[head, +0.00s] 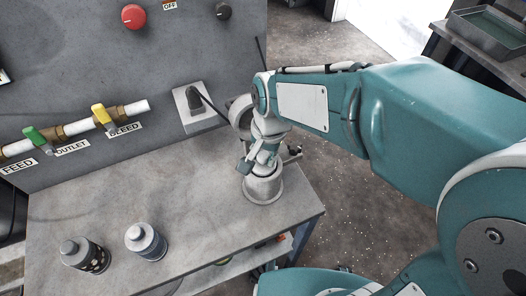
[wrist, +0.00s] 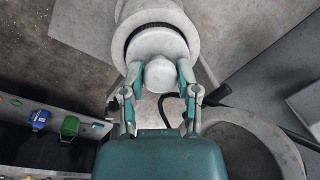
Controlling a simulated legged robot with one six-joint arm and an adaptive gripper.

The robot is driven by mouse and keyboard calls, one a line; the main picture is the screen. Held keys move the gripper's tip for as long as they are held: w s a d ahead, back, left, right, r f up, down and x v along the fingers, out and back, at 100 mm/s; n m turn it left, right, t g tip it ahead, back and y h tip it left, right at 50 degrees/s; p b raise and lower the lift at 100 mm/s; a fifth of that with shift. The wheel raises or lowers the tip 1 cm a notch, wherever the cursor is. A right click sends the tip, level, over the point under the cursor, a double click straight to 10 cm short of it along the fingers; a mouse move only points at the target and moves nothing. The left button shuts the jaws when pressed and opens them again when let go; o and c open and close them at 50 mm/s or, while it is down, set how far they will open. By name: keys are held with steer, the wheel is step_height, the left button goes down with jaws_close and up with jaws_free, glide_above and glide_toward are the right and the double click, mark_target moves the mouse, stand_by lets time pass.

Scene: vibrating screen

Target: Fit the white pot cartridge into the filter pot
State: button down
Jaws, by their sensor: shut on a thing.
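The filter pot (head: 264,190) is a grey open cup standing near the right edge of the bench. My gripper (head: 262,160) is right over its mouth, pointing down. In the wrist view my gripper (wrist: 160,80) is shut on the round knob of the white pot cartridge (wrist: 157,46). The cartridge's pale top with a dark band beyond it lies within the outline of the pot's rim (wrist: 193,28). How deep the cartridge sits is hidden; in the head view my gripper covers most of it.
Two other cartridges stand at the bench's front left: a dark spotted one (head: 86,255) and a grey-blue one (head: 146,241). A panel behind carries a pipe with a green valve (head: 37,138) and a yellow valve (head: 103,116). The bench middle (head: 190,190) is clear.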

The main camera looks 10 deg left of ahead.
steer(key=shift+f, duration=0.6)
steer(key=shift+c, duration=1.3)
jaws_free()
steer(key=shift+f, duration=0.1)
steer(key=shift+d+r, duration=0.2)
steer(key=shift+r, duration=1.8)
steer(key=shift+d+r, duration=0.15)
steer(key=shift+r, duration=1.8)
